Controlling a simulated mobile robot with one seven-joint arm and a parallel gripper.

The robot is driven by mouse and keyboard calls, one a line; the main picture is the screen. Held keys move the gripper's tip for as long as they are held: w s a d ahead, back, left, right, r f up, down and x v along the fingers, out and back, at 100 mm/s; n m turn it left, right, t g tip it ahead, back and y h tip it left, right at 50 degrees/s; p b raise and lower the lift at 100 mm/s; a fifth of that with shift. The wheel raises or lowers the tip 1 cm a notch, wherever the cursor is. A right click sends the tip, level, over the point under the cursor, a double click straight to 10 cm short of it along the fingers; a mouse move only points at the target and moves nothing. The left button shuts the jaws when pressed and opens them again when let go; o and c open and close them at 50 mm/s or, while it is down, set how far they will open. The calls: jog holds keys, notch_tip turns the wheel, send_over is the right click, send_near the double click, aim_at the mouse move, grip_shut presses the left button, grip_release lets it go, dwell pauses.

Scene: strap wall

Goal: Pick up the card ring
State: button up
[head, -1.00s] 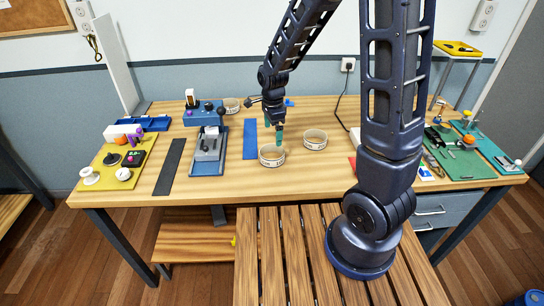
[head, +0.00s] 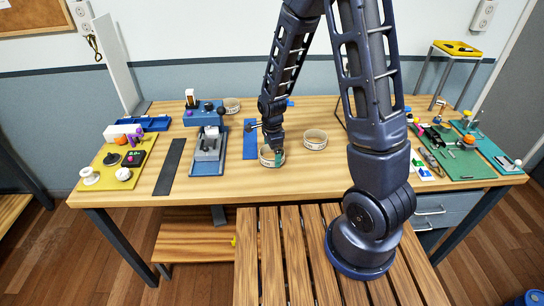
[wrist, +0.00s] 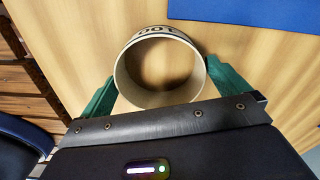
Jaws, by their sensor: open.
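A pale ring (head: 266,162) with dark markings stands on the wooden table, in the middle near the front in the head view. My gripper (head: 274,154) is down at this ring, and a green finger partly covers it. In the wrist view the ring (wrist: 160,99) is seen from above, its round opening showing the table. My gripper (wrist: 160,76) is open, with one green finger on each side of the ring. Small gaps seem to show beside both fingertips.
A similar pale ring (head: 315,140) stands to the right, and another (head: 232,105) at the back. A blue strip (head: 250,143) lies just left of my gripper. A grey clamp-like device on a blue base (head: 208,158) and a dark strip (head: 170,166) lie further left.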

jog(key=shift+f, duration=0.45)
jog(key=shift+c, duration=0.4)
jog(key=c, duration=0.7)
jog(key=shift+o, duration=0.2)
jog(key=shift+r, duration=0.1)
